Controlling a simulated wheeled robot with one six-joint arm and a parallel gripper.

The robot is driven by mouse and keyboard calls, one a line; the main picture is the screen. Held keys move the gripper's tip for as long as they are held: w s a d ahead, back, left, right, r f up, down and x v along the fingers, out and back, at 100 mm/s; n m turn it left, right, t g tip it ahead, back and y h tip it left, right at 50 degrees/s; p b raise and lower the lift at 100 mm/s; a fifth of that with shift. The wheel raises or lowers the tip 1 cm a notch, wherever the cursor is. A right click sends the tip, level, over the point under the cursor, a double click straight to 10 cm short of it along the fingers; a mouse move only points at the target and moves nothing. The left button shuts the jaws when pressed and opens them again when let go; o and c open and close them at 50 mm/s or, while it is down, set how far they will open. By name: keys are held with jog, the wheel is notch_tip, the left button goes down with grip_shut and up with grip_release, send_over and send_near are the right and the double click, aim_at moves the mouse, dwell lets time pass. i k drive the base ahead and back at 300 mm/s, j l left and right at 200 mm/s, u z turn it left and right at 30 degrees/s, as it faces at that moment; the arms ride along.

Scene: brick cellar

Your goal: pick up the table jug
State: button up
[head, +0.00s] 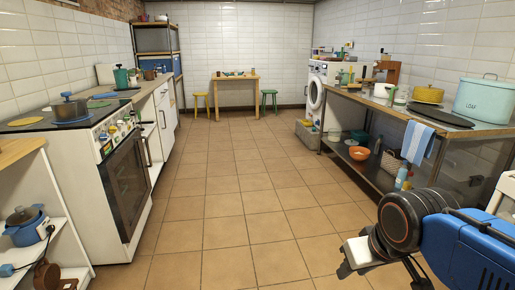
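I cannot make out for certain which thing is the table jug. A small green jug-like vessel (121,77) stands on the left counter, beyond the stove; it may be the jug, but it is too small to be sure. Several tiny items stand on the small wooden table (236,78) at the far wall, too small to name. My gripper (352,262) is at the lower right, above the tiled floor and far from these things. It seems to hold nothing, but its fingers are too small to read.
A stove (124,175) with a dark pot (69,107) stands at left. Two stools flank the far table. The tiled floor (235,190) between is clear.

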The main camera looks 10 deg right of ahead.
aim_at(401, 92)
jog(key=i+z, duration=0.1)
jog(key=i, duration=0.45)
jog(key=i+j+z, duration=0.15)
jog(key=i, duration=0.4)
jog(key=i+z, duration=0.1)
jog(key=i, duration=0.45)
